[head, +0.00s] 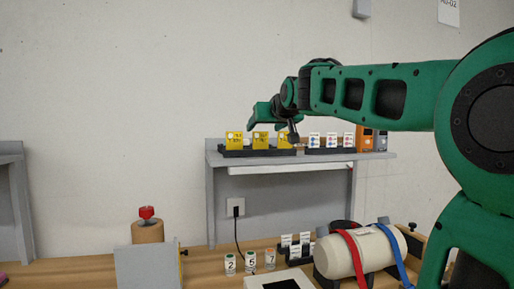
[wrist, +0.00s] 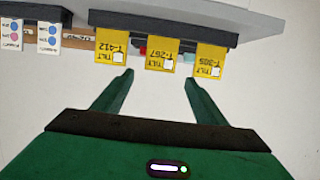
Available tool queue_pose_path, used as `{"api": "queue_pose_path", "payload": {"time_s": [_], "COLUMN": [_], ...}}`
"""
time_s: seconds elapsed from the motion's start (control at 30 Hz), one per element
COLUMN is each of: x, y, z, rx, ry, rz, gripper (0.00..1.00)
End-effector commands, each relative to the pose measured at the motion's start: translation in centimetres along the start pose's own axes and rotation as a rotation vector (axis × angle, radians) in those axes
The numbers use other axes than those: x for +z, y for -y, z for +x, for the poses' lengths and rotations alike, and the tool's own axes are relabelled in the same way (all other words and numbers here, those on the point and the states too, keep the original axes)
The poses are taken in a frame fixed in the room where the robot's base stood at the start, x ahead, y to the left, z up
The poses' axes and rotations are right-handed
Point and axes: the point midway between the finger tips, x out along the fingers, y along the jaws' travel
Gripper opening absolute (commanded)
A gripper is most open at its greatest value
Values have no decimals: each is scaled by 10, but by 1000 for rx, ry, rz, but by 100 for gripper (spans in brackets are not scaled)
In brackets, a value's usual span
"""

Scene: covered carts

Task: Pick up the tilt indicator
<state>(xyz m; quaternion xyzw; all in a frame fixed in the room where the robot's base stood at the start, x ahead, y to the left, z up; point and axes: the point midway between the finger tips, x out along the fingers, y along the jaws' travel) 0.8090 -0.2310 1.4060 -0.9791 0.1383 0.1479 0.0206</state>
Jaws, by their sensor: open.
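Three yellow tilt indicators stand in a row in a black holder (head: 240,153) on the grey shelf: left (head: 234,140), middle (head: 260,140) and right (head: 284,137). The wrist view shows them upside down and reversed: T-412 (wrist: 111,50) on the left, T-267 (wrist: 160,54) in the middle, T-305 (wrist: 209,59) on the right. My gripper (head: 272,130) is open and empty in front of the row. In the wrist view its fingertips (wrist: 159,66) lie either side of T-267; whether they touch it is unclear. My gripper partly hides the right indicator in the head view.
White cards with coloured dots (head: 331,140) and orange and grey boxes (head: 365,140) share the shelf (head: 222,159). Below, a workbench holds a cream tank (head: 340,256) with straps, small numbered cups (head: 250,262) and a grey box (head: 148,267).

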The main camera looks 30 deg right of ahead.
Motion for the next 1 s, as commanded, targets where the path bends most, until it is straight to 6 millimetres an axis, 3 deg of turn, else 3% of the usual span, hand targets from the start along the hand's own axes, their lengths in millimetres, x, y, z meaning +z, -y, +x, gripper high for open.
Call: {"api": "queue_pose_path", "payload": {"time_s": [0.27, 0.53, 0.87, 1.0], "x": [3, 6, 6, 6], "y": [-1, -1, -1, -1], "z": [20, 55, 62, 62], "rx": [1, 2, 2, 1], "ry": [3, 2, 1, 1], "rz": [1, 1, 1, 1], "gripper": [66, 66, 66, 37]}}
